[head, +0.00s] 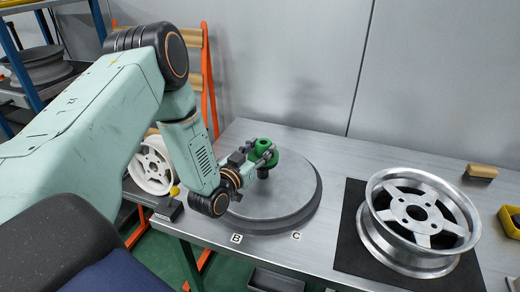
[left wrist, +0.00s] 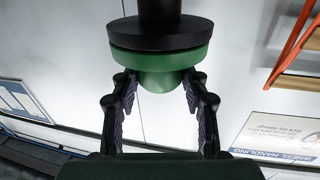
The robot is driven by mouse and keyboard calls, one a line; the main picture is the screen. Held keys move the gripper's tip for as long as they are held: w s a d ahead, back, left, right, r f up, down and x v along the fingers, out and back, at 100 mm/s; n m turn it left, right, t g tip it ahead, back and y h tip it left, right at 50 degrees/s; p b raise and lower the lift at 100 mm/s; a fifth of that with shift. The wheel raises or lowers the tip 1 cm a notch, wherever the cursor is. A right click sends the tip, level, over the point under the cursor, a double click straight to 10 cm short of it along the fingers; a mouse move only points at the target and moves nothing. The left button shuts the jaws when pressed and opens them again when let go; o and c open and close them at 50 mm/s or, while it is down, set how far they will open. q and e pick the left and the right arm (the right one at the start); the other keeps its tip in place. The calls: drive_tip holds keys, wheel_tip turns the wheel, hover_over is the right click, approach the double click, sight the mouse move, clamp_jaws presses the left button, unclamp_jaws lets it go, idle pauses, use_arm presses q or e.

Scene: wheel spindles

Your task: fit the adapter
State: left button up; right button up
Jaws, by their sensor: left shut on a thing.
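A green adapter (head: 264,150) with a wide flange is held over the round grey turntable (head: 285,200) in the head view. My left gripper (head: 256,153) is shut on it from the side. A short black cylinder (head: 262,173) shows directly below the adapter. In the left wrist view the adapter's green body (left wrist: 160,80) sits between the two fingers of my left gripper (left wrist: 160,100), with a dark disc and the black cylinder (left wrist: 160,12) above it in the picture. I cannot tell whether the cylinder is part of the adapter or a separate spindle. My right gripper is not in view.
A silver wheel (head: 420,220) lies on a black mat (head: 350,258) at the right of the metal table. A wooden-backed brush (head: 481,171) and a yellow bin (head: 510,220) are at the far right. A white wheel (head: 150,166) stands behind my arm. Labels B and C mark the front edge.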

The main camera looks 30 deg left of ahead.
use_arm(q)
drive_tip(key=o, duration=0.8)
drive_tip(key=shift+f, duration=0.1)
drive_tip(key=shift+c, duration=0.2)
drive_tip(key=o, duration=0.4)
drive_tip(key=shift+s+a, duration=0.1)
drive_tip(key=shift+o, duration=0.3)
drive_tip(key=shift+r, duration=0.2)
drive_tip(key=s+p, duration=0.1)
drive_tip(key=s, duration=1.1)
drive_tip(key=shift+d+p, duration=0.3)
drive_tip(key=shift+p, duration=0.1)
